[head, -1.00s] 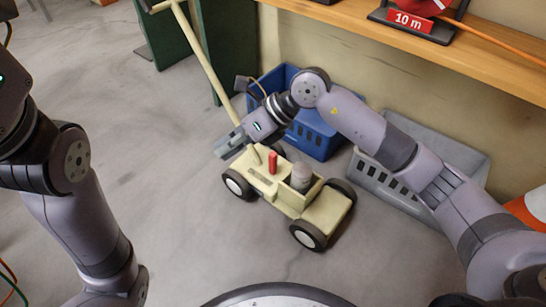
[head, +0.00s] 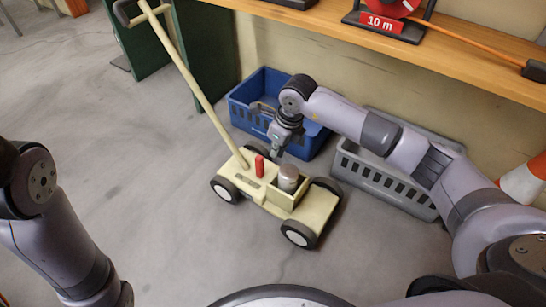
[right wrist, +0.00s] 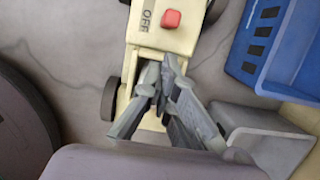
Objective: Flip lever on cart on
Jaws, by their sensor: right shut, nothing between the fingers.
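The cream cart (head: 318,208) stands on the floor in the middle of the head view, with dark wheels and a long handle. A red lever (head: 259,166) stands up from its deck. In the right wrist view the lever's red top (right wrist: 171,19) shows beside a dark "OFF" label (right wrist: 146,18). My right gripper (head: 275,154) is shut and empty, pointing down just right of the lever in the head view. In the right wrist view its fingers (right wrist: 160,72) lie below the red top, apart from it. My left arm shows, but its gripper is out of view.
A blue crate (head: 240,110) and a grey crate (head: 385,180) stand behind the cart by the wall, under a wooden shelf (head: 480,65). The cart handle (head: 190,75) leans up left. Floor to the left is clear.

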